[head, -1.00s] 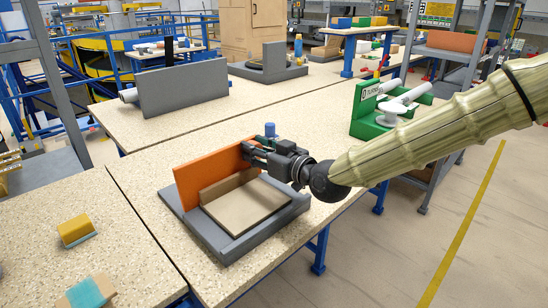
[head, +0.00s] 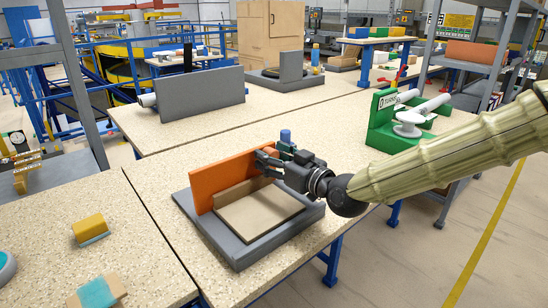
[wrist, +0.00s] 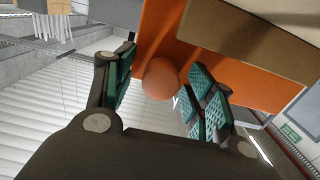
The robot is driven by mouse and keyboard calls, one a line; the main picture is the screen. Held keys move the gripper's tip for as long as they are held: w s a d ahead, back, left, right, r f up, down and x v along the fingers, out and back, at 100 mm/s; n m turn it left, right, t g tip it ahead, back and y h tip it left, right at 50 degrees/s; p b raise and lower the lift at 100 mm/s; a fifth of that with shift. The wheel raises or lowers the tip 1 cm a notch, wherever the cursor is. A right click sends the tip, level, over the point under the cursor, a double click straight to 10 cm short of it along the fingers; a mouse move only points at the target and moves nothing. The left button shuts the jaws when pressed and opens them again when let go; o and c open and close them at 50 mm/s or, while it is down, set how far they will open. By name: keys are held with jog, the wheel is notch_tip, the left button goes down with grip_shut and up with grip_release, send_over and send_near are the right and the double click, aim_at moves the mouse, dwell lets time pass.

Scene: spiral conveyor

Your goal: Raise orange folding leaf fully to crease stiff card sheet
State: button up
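The orange folding leaf (head: 222,179) stands about upright on the grey base (head: 245,251). The stiff card sheet (head: 262,214) lies flat on the base, with one strip (head: 240,192) bent up along the leaf. A round orange knob (wrist: 161,79) is at the leaf's right end in the head view. My gripper (head: 267,159) is at this knob. In the wrist view its fingers (wrist: 157,90) stand apart on either side of the knob, with a gap at the left finger. The right finger is close to the knob; I cannot tell if it touches.
A blue cylinder (head: 286,136) stands just behind my gripper. A green fixture (head: 382,128) with white parts is at the right of the bench, and a grey upright plate (head: 200,94) stands on the bench behind.

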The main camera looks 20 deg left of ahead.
notch_tip(320, 180, up, 10)
jog(key=shift+r, duration=0.1)
dwell(0.6)
